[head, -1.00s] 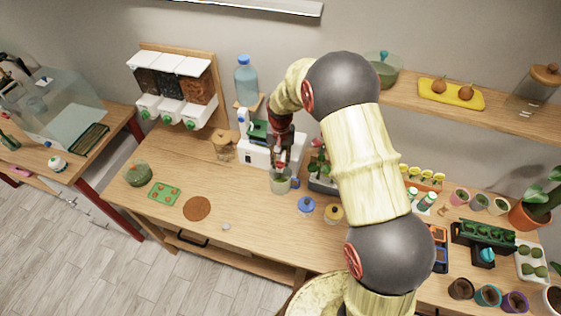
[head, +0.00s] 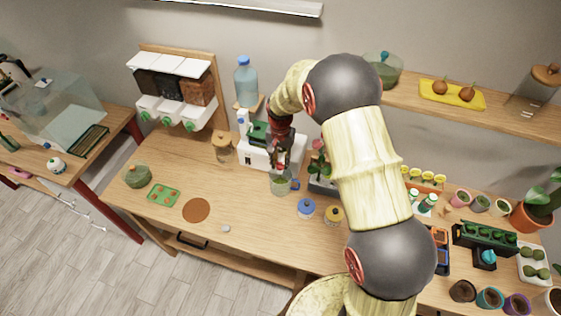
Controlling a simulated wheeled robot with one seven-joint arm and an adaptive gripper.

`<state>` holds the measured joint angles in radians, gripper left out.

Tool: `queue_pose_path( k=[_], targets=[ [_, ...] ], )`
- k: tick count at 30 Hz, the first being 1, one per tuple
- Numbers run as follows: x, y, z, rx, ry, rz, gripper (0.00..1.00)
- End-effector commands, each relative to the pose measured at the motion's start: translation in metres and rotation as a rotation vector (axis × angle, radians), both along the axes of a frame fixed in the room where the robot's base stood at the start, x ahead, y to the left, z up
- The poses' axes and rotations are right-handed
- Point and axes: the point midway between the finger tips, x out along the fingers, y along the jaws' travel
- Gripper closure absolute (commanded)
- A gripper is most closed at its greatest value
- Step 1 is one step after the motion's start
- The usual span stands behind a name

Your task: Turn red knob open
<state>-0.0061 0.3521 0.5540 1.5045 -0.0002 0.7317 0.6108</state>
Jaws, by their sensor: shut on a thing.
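The white dispenser (head: 255,158) stands at the back of the wooden bench, with a blue bottle (head: 246,80) behind it. My gripper (head: 279,162) reaches down at the front of the dispenser, at its right side. It is shut at the red knob, which is mostly hidden by the fingers; the knob's exact angle cannot be told. A clear cup with green in it (head: 280,187) stands on the bench just below my gripper.
A jar with a wooden lid (head: 222,148) stands left of the dispenser. Blue-lidded (head: 307,207) and yellow-lidded (head: 334,215) jars stand to the right front. A brown round mat (head: 196,210) lies left on mostly clear bench.

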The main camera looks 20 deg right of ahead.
Motion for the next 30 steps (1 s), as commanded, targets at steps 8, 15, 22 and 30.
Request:
queue_pose_path(
  k=[8, 15, 22, 30],
  targets=[
    [0.001, 0.000, 0.000, 0.000, -0.001, 0.000, 0.63],
    [0.000, 0.000, 0.000, 0.000, -0.001, 0.000, 0.57],
    [0.001, 0.000, 0.004, 0.000, -0.001, 0.000, 0.57],
    [0.002, 0.000, 0.047, 0.000, -0.005, 0.001, 0.57]
  ],
)
